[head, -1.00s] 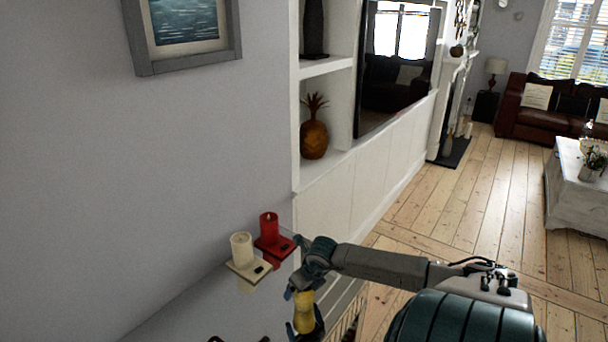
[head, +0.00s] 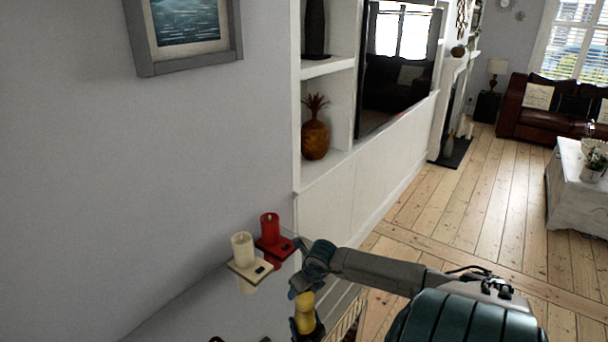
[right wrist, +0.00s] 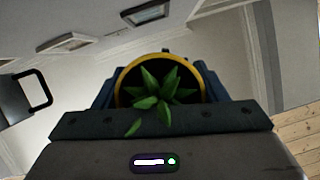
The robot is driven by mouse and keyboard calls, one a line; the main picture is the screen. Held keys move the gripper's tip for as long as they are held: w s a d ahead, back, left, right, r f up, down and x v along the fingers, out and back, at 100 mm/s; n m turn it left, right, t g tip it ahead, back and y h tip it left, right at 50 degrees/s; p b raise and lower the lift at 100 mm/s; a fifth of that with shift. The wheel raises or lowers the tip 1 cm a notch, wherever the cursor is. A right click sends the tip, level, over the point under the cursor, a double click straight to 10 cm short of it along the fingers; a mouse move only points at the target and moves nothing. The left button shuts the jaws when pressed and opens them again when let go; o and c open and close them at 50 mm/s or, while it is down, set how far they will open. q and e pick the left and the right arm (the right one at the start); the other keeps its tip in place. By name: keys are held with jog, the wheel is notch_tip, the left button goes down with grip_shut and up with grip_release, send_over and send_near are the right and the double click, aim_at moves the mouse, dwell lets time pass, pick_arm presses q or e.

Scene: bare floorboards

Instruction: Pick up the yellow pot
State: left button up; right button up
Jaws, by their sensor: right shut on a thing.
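The yellow pot (head: 304,312) is at the bottom of the head view, between the fingers of my right gripper (head: 305,318). In the right wrist view the pot's yellow rim (right wrist: 204,76) rings dark soil and a green plant (right wrist: 158,92). The right gripper (right wrist: 160,100) is shut on the pot, with a blue finger on each side of it. Its lower part is hidden by the gripper. My left gripper is in neither view.
A white shelf unit (head: 330,215) stands behind. Open floorboards (head: 430,215) lie to the right.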

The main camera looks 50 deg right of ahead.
jog(key=shift+r, duration=0.25)
jog(key=shift+r+b, duration=0.4)
jog(key=shift+r, duration=0.1)
jog(key=shift+r+b, duration=0.4)
jog(key=shift+r, duration=0.55)
jog(key=s+a+b, duration=0.1)
jog(key=s+a, duration=0.2)
jog(key=a, duration=0.1)
jog(key=s+a+b, duration=0.1)
jog(key=s+a, duration=0.3)
jog(key=s+a+f+b, duration=0.1)
jog(key=s+a+b, duration=0.1)
jog(key=s+a, duration=0.1)
jog(key=shift+s+a, duration=0.15)
jog(key=shift+a, duration=0.5)
jog(key=shift+r, duration=0.1)
